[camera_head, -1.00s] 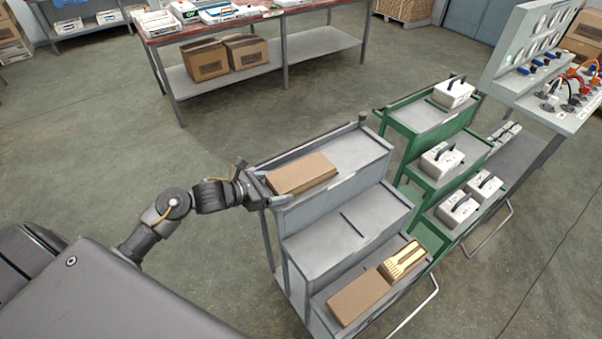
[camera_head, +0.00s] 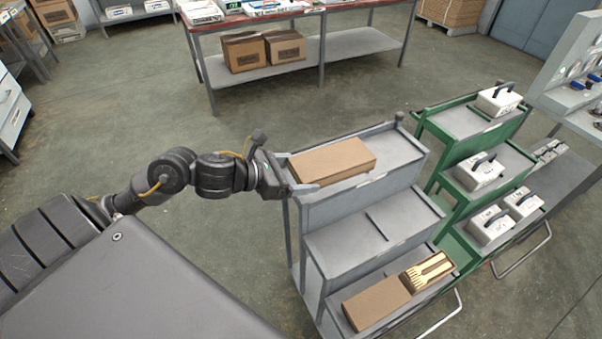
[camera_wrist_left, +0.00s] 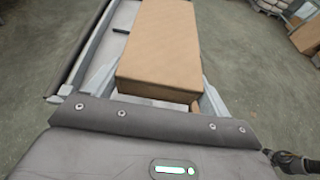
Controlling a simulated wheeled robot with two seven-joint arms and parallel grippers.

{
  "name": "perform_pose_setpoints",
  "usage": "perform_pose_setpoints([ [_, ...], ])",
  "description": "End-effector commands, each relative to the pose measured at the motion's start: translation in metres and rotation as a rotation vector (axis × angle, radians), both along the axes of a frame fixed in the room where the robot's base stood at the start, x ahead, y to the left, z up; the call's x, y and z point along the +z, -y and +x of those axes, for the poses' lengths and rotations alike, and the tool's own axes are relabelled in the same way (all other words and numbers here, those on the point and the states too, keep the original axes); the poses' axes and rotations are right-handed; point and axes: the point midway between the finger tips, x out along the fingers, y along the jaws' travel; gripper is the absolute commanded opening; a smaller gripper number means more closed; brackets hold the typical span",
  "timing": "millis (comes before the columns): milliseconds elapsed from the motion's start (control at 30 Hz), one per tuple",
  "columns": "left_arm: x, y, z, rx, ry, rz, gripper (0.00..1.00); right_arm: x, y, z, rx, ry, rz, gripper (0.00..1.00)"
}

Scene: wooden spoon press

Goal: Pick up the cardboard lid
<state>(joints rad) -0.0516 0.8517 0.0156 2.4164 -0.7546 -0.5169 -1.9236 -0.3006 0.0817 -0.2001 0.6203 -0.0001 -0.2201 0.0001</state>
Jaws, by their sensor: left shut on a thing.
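The cardboard lid (camera_head: 333,159), a flat brown block, is at the left of the top tier of the grey stepped cart (camera_head: 365,203). My left gripper (camera_head: 297,173) is shut on its near left end. In the left wrist view, the lid (camera_wrist_left: 160,45) sits between the two pale fingers (camera_wrist_left: 157,92), one along each side. I cannot tell whether the lid rests on the tier or is slightly raised. My right gripper is not in view.
A second brown cardboard piece (camera_head: 376,303) lies on the cart's lowest tier, beside an open box of wooden pieces (camera_head: 428,271). The middle tier is bare. A green cart (camera_head: 463,205) with white cases stands to the right. A workbench (camera_head: 300,65) stands behind; the floor between is clear.

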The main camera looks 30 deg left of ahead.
Motion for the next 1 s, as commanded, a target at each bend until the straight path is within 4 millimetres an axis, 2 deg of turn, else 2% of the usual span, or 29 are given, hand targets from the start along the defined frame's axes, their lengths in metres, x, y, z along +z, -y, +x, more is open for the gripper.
perform_pose_setpoints([
  [67,0.007,0.009,-0.018,-0.005,0.005,0.003,0.6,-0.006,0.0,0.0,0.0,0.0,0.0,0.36],
  [100,0.013,0.012,-0.026,-0.003,0.002,0.001,0.6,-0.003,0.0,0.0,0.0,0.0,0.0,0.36],
  [133,0.02,0.013,-0.027,0.0,-0.007,-0.005,0.6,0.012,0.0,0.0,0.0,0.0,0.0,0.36],
  [200,0.023,0.016,-0.033,0.0,-0.007,-0.007,0.6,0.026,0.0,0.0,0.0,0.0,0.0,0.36],
  [500,0.03,0.026,-0.053,0.0,-0.003,-0.005,0.6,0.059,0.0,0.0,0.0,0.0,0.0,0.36],
  [700,0.031,0.028,-0.06,0.001,-0.001,-0.003,0.6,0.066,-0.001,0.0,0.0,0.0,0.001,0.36],
  [1000,0.029,0.029,-0.061,0.001,0.001,-0.001,0.6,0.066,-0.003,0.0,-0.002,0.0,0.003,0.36],
])
